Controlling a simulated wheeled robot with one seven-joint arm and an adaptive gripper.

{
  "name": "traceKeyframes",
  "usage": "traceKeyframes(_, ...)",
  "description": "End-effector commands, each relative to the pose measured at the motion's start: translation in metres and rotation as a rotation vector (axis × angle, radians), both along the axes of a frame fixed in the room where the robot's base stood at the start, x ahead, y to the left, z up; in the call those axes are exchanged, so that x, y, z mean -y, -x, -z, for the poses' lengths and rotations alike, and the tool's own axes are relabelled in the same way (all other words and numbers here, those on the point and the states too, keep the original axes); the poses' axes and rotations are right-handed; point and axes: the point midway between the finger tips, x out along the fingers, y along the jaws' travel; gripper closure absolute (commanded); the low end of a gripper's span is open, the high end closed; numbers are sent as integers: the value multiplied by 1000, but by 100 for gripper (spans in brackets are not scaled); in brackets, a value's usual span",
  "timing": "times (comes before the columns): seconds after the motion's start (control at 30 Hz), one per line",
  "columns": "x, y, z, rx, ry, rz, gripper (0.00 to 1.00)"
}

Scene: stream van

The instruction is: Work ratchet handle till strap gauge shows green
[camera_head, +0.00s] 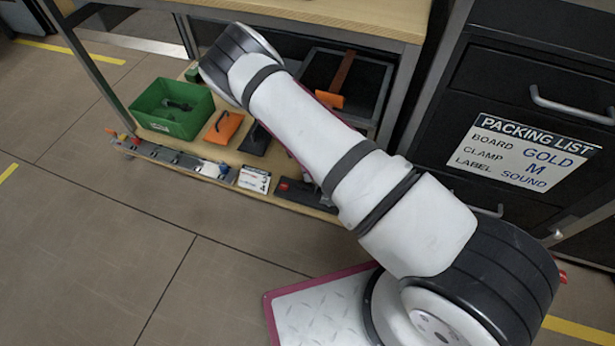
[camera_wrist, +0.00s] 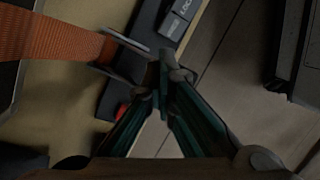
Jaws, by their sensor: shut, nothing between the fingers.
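My gripper (camera_wrist: 163,78) shows in the wrist view with its dark teal fingers together and nothing between them. The tips are close beside a metal bracket (camera_wrist: 127,42) at the end of a wide orange strap (camera_wrist: 50,48); I cannot tell whether they touch. A dark bar (camera_wrist: 148,22), perhaps part of the ratchet, runs behind the tips, with a "LOC…" label and a red part (camera_wrist: 122,111) near its lower end. In the head view, the orange strap (camera_head: 330,98) shows beside my arm, which hides my gripper. I cannot make out a gauge or its colour.
On the low wooden shelf are a green bin (camera_head: 172,95), an orange block (camera_head: 222,127), a small printed card (camera_head: 254,180) and a dark base with a red knob (camera_head: 283,186). The wooden top (camera_head: 330,15) overhangs. Black drawers (camera_head: 520,75) stand at right. The floor at left is clear.

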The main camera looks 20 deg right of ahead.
Motion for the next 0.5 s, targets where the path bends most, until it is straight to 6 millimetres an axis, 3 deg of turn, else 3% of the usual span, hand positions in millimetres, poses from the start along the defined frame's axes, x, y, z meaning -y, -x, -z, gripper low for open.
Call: traceKeyframes(0.5,-4,5,4,-4,-3,-1,100)
